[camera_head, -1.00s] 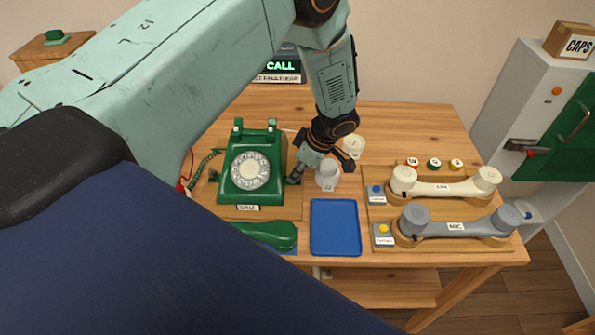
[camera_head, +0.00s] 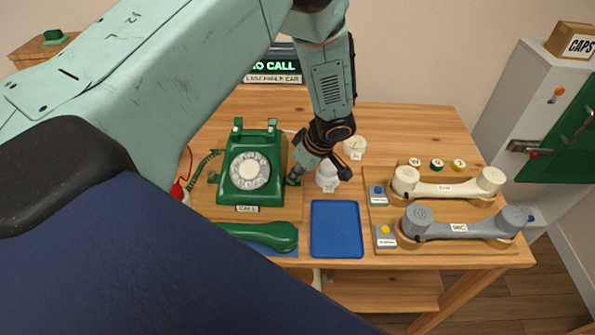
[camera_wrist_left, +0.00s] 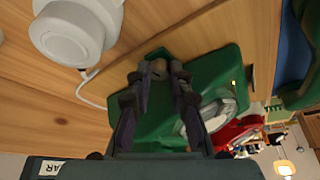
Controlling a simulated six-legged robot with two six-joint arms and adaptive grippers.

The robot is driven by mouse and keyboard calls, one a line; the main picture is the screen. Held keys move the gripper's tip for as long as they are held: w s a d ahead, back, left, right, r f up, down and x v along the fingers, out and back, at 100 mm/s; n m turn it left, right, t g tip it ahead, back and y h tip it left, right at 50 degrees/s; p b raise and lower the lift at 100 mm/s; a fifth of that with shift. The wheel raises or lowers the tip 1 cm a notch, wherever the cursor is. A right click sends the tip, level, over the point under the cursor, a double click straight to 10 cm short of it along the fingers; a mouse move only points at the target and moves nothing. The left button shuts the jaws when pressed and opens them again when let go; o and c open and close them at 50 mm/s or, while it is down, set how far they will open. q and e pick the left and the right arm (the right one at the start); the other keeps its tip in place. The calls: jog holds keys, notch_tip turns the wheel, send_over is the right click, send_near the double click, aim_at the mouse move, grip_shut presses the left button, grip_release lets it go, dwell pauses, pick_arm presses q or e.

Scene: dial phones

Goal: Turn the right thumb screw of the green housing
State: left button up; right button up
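The green dial phone housing (camera_head: 240,181) stands upright on a wooden board at the left of the table, its pale dial facing front. It also shows in the left wrist view (camera_wrist_left: 215,72). My left gripper (camera_head: 294,179) is at the housing's right side. In the left wrist view its two dark fingers (camera_wrist_left: 159,72) stand on either side of the small grey-brown right thumb screw (camera_wrist_left: 158,67) and look closed on it. In the head view the screw is hidden by the gripper. My right gripper is not in view.
A white round-topped item (camera_head: 327,177) stands close right of my left gripper. A green handset (camera_head: 262,236) lies in front of the housing, beside an empty blue tray (camera_head: 336,229). Cream (camera_head: 447,189) and grey (camera_head: 465,225) handsets rest at the right. A lit sign (camera_head: 274,68) stands behind.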

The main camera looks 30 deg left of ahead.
pick_arm(q)
jog(key=shift+o, duration=0.9)
jog(key=shift+d, duration=0.1)
